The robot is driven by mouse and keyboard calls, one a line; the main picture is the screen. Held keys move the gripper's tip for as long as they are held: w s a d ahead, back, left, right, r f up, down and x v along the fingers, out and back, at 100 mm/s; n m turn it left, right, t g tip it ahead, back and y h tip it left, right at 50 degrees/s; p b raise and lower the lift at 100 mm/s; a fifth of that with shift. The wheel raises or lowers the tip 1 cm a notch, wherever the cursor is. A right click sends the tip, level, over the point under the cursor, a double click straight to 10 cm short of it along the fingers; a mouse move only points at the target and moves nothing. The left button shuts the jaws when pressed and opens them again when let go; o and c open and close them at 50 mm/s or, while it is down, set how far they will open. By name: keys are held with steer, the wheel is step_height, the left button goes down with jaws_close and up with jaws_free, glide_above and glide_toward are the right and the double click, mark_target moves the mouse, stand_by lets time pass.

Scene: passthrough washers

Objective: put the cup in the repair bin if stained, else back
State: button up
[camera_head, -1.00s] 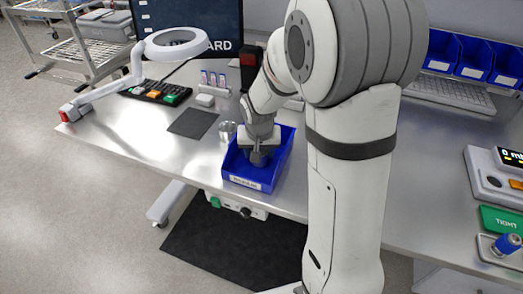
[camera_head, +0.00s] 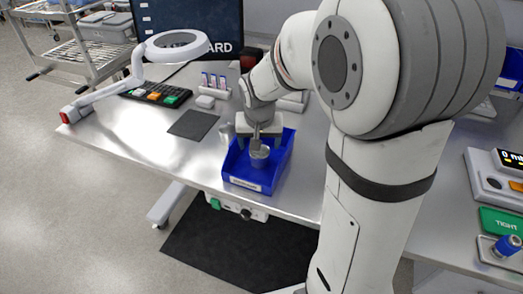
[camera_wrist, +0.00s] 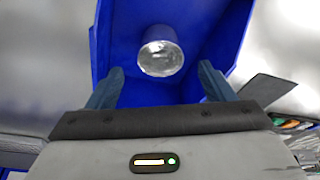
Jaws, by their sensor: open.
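A small metallic cup (camera_head: 260,156) is inside the blue bin (camera_head: 282,165), near its front. In the wrist view the cup (camera_wrist: 161,52) shows its round end, shiny grey with uneven, mottled patches; I cannot tell whether these are stains or reflections. My gripper (camera_head: 256,138) is over the bin, just behind the cup in the head view. In the wrist view my gripper's two fingers (camera_wrist: 162,75) are spread wide, with nothing between them. The cup is beyond the fingertips, apart from both. The bin's front has a white label, too small to read.
A dark mat (camera_head: 193,124) lies left of the bin. A ring lamp (camera_head: 176,46), a button panel (camera_head: 157,95) and a small rack of vials (camera_head: 214,84) stand behind. A green "TIGHT" plate (camera_head: 501,221) is at the right. The table's front edge runs close to the bin.

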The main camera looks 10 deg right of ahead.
steer(key=v, duration=0.5)
steer(key=s+d+r+n, duration=0.1)
steer(key=s+n, duration=0.1)
steer(key=s, duration=1.6)
steer(key=shift+s+d+n+y, duration=0.15)
steer(key=shift+d+n+y, duration=0.05)
steer(key=shift+n+y, duration=0.2)
